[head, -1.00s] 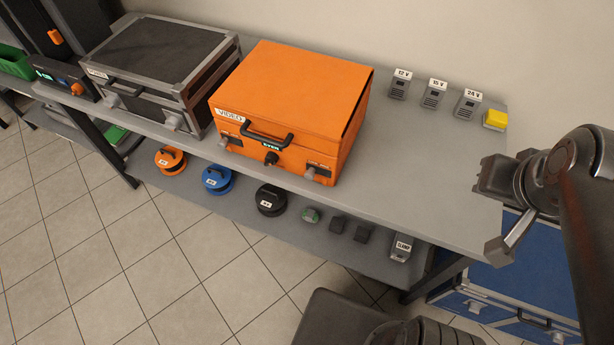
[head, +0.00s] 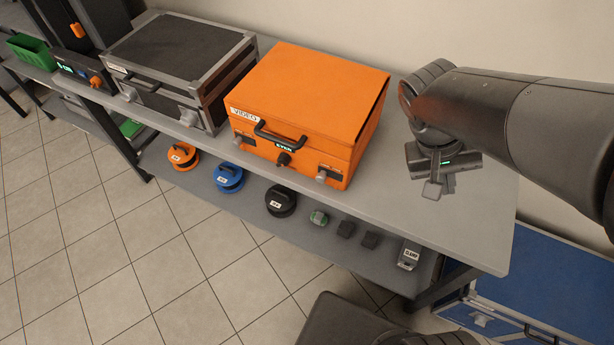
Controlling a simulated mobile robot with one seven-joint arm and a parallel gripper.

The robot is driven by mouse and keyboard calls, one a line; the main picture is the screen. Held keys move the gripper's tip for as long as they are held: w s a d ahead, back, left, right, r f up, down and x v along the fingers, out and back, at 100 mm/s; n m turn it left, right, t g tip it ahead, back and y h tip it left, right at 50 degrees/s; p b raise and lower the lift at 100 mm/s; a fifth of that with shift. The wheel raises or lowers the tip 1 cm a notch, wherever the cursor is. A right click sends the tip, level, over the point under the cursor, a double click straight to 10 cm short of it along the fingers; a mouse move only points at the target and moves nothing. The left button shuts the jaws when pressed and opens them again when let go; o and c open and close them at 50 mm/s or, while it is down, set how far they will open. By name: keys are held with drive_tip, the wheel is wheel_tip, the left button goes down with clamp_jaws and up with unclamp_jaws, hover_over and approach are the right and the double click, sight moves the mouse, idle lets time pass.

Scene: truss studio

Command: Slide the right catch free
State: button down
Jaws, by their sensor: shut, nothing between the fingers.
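An orange case (head: 315,95) labelled VIDEO stands closed on the grey bench. On its front are a black handle (head: 278,137), a dark knob (head: 283,158) in the middle, a left catch (head: 241,139) and a right catch (head: 323,175). The right catch is a small grey piece near the front right corner; its exact position is too small to tell. My gripper (head: 436,190) is shut and empty. It hangs over the bench to the right of the orange case, apart from it, with its fingers pointing down.
A black case with grey edges (head: 180,52) stands left of the orange one. The bench top (head: 475,225) is clear at the front right. Reels, including a blue one (head: 228,177), and a clamp box (head: 409,256) lie on the lower shelf. A blue case (head: 560,280) stands at the right.

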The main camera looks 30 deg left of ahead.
drive_tip(key=w+a+f+n+t+h, duration=0.25)
drive_tip(key=a+f+h, duration=0.2)
drive_tip(key=a, duration=0.55)
drive_tip(key=n+t, duration=0.8)
drive_tip(key=t, duration=0.2)
approach(322, 177)
drive_tip(key=w+d+r, duration=0.1)
drive_tip(key=w+d, duration=0.1)
drive_tip(key=w, duration=0.1)
drive_tip(key=s+a+f+n+t+y, duration=0.3)
drive_tip(key=s+a+f+t+y, duration=0.1)
drive_tip(key=s+a+f+y, duration=0.1)
drive_tip(key=shift+s+a+f, duration=0.3)
drive_tip(key=shift+s+a, duration=0.35)
drive_tip(key=shift+s, duration=0.25)
drive_tip(key=shift+w, duration=0.1)
drive_tip(key=x, duration=1)
drive_tip(key=shift+r, duration=0.2)
drive_tip(key=shift+d+r, duration=0.15)
drive_tip(key=shift+d, duration=0.45)
drive_tip(key=shift+d+r, duration=0.15)
drive_tip(key=shift+d, duration=0.45)
drive_tip(key=shift+d+r, duration=0.15)
drive_tip(key=shift+d, duration=0.55)
